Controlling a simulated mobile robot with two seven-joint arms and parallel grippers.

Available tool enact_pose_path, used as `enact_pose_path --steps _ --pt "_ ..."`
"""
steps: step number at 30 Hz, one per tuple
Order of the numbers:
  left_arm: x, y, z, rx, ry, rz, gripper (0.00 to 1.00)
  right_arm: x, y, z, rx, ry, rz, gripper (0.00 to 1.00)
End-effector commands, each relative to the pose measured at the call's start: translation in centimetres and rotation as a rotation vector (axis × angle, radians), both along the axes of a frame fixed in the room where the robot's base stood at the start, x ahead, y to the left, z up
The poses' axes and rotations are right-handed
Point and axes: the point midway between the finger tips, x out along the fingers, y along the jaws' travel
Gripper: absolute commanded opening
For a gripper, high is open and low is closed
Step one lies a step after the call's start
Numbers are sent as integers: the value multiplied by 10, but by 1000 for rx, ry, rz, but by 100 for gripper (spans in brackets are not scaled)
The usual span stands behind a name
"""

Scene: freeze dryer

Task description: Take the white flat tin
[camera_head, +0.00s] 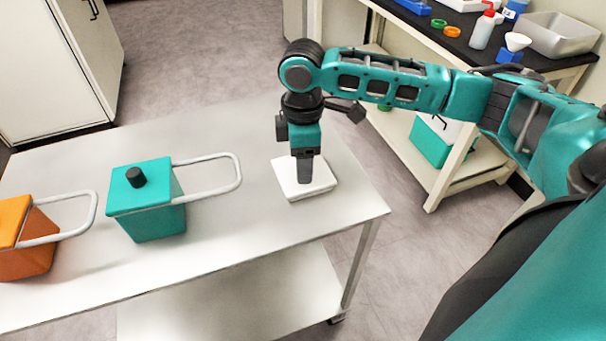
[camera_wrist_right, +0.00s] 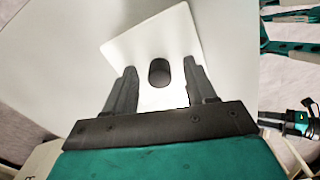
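The white flat tin (camera_head: 291,179) lies near the right end of the white table, and it also shows in the right wrist view (camera_wrist_right: 150,38). It has a dark round knob (camera_wrist_right: 159,72) on top. My right gripper (camera_head: 305,181) points straight down over the tin and hides the knob in the head view. In the right wrist view my right gripper (camera_wrist_right: 160,68) is open, one finger on each side of the knob, with gaps between. I cannot tell how deep the fingertips reach.
A teal box (camera_head: 150,222) with a black knob and a looped handle stands left of the tin. An orange box (camera_head: 30,262) with a similar handle stands farther left. The table's right edge (camera_head: 372,205) is close to the tin. A bench (camera_head: 455,42) with labware stands behind.

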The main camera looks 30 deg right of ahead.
Motion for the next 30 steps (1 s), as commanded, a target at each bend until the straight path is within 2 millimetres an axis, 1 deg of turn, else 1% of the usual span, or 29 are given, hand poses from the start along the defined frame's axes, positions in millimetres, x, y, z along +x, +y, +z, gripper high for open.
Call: enact_pose_path --steps 1,2,17,27,30 --pt "-1 0 0 0 1 0 43 0 0 0 0 0 0 51" --pt "-1 0 -1 0 2 0 43 0 0 0 0 0 0 48" --pt "-3 0 -3 1 6 0 43 0 0 1 1 0 0 0" --pt "-3 1 -3 1 6 0 43 1 0 2 1 -3 0 0" --pt "-3 1 -1 2 6 1 43 1 0 8 1 -4 0 0"
